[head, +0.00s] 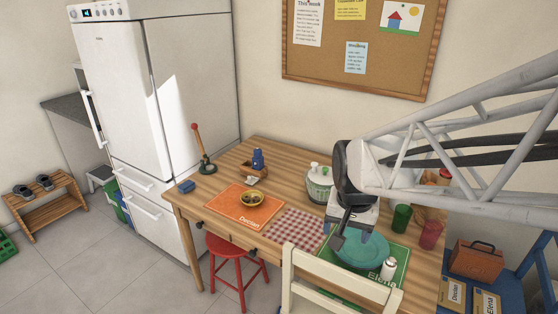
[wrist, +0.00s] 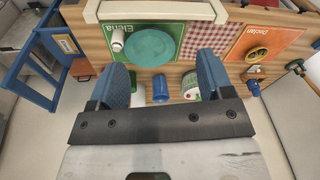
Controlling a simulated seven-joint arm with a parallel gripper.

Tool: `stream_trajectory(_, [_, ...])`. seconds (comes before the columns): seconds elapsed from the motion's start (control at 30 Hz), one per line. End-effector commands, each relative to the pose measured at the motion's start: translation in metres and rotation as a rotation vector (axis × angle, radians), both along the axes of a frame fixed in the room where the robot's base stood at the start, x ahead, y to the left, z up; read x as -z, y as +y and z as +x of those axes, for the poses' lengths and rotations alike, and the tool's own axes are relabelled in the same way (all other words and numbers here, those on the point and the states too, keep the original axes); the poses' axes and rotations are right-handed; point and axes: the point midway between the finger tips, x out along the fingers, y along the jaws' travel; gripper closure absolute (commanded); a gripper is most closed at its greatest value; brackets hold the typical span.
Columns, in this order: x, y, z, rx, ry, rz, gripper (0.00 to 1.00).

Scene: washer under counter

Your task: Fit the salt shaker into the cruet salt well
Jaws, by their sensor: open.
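The white salt shaker (head: 388,268) stands upright at the right edge of the teal plate, on the green "Elena" placemat. It also shows in the wrist view (wrist: 117,42), beyond the left finger. A small wooden holder (head: 246,168), which looks like the cruet, stands at the back of the table with a blue bottle (head: 258,158) at it. Its wells are too small to make out. My gripper (head: 353,238) is open and empty above the teal plate, left of the shaker and apart from it. In the wrist view its two blue fingers (wrist: 163,72) are spread wide.
The teal plate (head: 362,251) lies under my gripper. A green cup (head: 401,218), a red cup (head: 430,235) and a lidded jar (head: 319,184) stand nearby. A cream chair (head: 335,284) backs the front edge. The checked cloth (head: 296,229) is clear.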

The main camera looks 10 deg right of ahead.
Motion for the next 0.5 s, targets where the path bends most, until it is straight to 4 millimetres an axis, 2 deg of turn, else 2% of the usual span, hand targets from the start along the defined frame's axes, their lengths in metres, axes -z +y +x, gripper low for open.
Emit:
stream_trajectory(0.2, [0.033,-0.045,0.030,0.224,0.031,0.028,0.26])
stream_trajectory(0.5, [0.084,-0.110,0.058,0.527,0.066,0.063,0.26])
